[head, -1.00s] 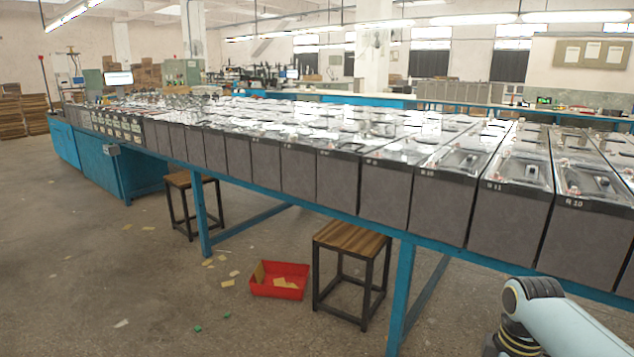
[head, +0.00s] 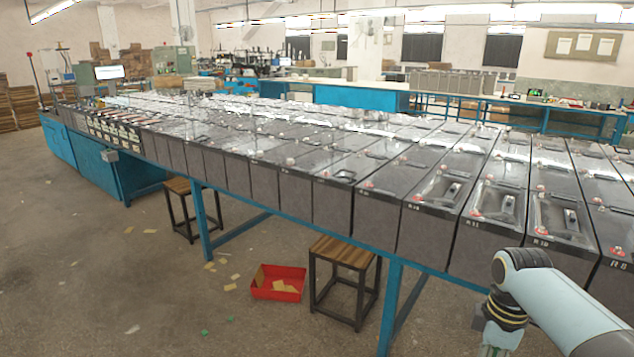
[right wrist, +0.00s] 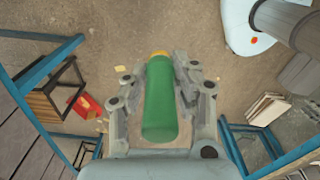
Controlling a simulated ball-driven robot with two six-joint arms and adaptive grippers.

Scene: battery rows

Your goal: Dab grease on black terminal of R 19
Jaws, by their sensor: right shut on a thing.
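A long row of grey batteries (head: 430,222) with black-rimmed tops stands on a blue-framed bench, running from lower right to far left. Near labels such as R 10 and R 11 can be read; farther ones are too small, so I cannot tell which battery is R 19. Red terminals show on the near tops. In the right wrist view my right gripper (right wrist: 160,95) is shut around a green tube (right wrist: 160,105) with a yellow-orange tip. In the head view my right arm is at the lower right, beside the bench front, its gripper mostly cut off. My left gripper is not visible.
Two wooden stools (head: 345,252) and a red bin (head: 278,290) with yellowish pieces stand before the bench. Scraps lie on the floor. The floor at the lower left is mostly clear. A blue bench leg (head: 390,305) stands near my right arm.

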